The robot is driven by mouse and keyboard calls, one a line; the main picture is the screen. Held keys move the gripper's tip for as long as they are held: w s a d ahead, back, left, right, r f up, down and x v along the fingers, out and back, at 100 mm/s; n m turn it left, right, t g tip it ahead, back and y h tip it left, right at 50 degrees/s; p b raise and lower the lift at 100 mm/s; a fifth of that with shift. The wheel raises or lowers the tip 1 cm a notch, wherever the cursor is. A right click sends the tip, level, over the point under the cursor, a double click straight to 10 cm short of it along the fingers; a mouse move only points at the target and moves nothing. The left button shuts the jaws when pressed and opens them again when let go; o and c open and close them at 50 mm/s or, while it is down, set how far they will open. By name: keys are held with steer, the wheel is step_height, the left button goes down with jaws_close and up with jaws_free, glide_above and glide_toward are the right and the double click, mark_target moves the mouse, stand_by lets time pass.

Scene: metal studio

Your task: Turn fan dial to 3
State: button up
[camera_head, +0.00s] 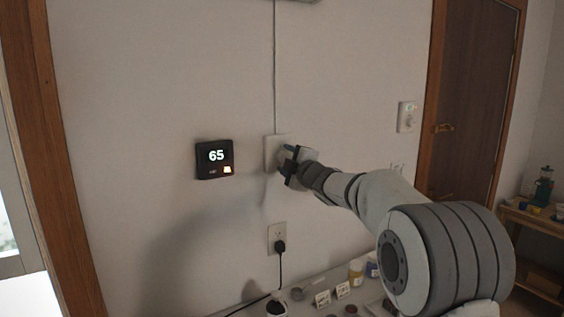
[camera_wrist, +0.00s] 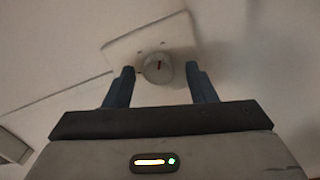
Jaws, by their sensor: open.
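The fan dial (camera_wrist: 158,68) is a round light knob with a dark pointer mark, on a pale wall plate (camera_wrist: 118,50). In the head view the plate (camera_head: 271,153) is on the wall right of the thermostat, and my arm hides most of the dial. My gripper (camera_wrist: 162,78) is open, with one blue finger on each side of the dial. I cannot tell whether the fingers touch it. It also shows in the head view (camera_head: 286,157), close to the plate. The numbers around the dial are too small to read.
A black thermostat (camera_head: 214,159) showing 65 is left of the plate. An outlet (camera_head: 277,238) with a black plug is below. Small jars (camera_head: 356,271) and cards stand on a surface at the bottom. Another wall control (camera_head: 406,116) is near the wooden door (camera_head: 470,90).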

steer(key=b+v, duration=0.2)
steer(key=v, duration=0.5)
steer(key=shift+s+d, duration=0.25)
steer(key=shift+s, duration=0.1)
steer(key=s+d+f+m+g+h, duration=0.3)
steer(key=s+d+f+m+h, duration=0.7)
steer(key=s+d+m, duration=0.3)
steer(key=s+d+f+m+g, duration=0.1)
steer(key=s+f+m+g, duration=0.1)
steer(key=s+f, duration=0.3)
steer(key=s+d+f+m+g, duration=0.1)
steer(key=s+f+m+g, duration=0.2)
steer(key=s, duration=1)
steer(key=s+d+f+m+g, duration=0.1)
steer(key=s+f+m+g, duration=0.2)
steer(key=s+f+g, duration=0.2)
steer(key=s+f, duration=0.3)
steer(key=s, duration=0.1)
steer(key=shift+d+f, duration=0.15)
steer(key=shift+f, duration=0.2)
steer(key=shift+c, duration=0.2)
